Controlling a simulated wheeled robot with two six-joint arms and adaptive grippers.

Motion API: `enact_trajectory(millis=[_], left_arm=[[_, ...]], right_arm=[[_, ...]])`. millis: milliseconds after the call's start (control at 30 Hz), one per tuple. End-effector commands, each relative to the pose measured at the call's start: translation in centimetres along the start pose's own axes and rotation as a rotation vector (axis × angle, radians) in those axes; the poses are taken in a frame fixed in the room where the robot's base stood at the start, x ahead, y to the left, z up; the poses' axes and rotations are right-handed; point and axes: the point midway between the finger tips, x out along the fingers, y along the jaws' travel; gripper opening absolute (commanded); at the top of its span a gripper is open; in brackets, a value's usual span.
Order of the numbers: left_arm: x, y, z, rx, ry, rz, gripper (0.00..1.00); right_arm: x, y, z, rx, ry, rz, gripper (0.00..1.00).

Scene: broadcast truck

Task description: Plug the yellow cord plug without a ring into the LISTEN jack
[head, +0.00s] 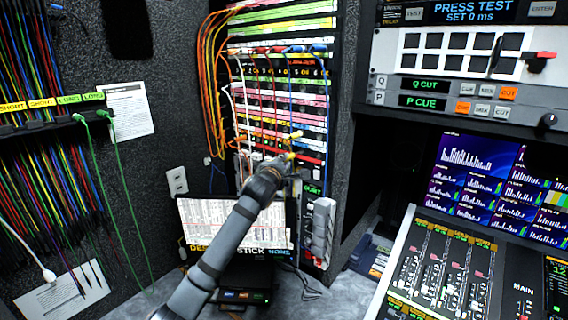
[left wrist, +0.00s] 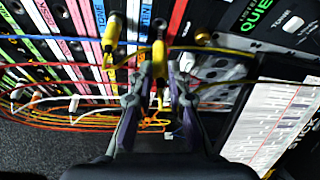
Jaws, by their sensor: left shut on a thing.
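My left gripper (head: 288,160) is in front of the lower part of the patch bay. It is shut on a yellow plug, which shows between the fingers in the left wrist view (left wrist: 159,58). A thin yellow cord runs from there. A second yellow plug (left wrist: 110,32) is beside it to the left, against the jack rows, and shows just above my gripper in the head view (head: 296,135). I cannot tell whether either plug carries a ring. A lone brass jack (left wrist: 203,38) is right of the held plug, apart from it. I cannot read a LISTEN label.
The patch bay (head: 285,105) has coloured label strips and many red, blue, white and orange cords. A black box marked QUIET (left wrist: 262,20) is right of the brass jack. A mixing desk (head: 440,265) fills the lower right.

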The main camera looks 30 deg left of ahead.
Motion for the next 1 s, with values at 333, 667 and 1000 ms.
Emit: enact_trajectory(millis=[333, 667, 1000], left_arm=[[0.0, 0.0, 0.0, 0.000, 0.000, 0.000, 0.00], [0.3, 0.1, 0.1, -0.001, 0.000, 0.001, 0.00], [1.1, 0.1, 0.4, -0.002, 0.000, 0.001, 0.00]], right_arm=[[0.3, 0.0, 0.0, 0.000, 0.000, 0.000, 0.35], [0.2, 0.1, 0.0, -0.001, 0.000, 0.002, 0.35], [0.1, 0.3, 0.0, -0.001, 0.000, 0.003, 0.35]])
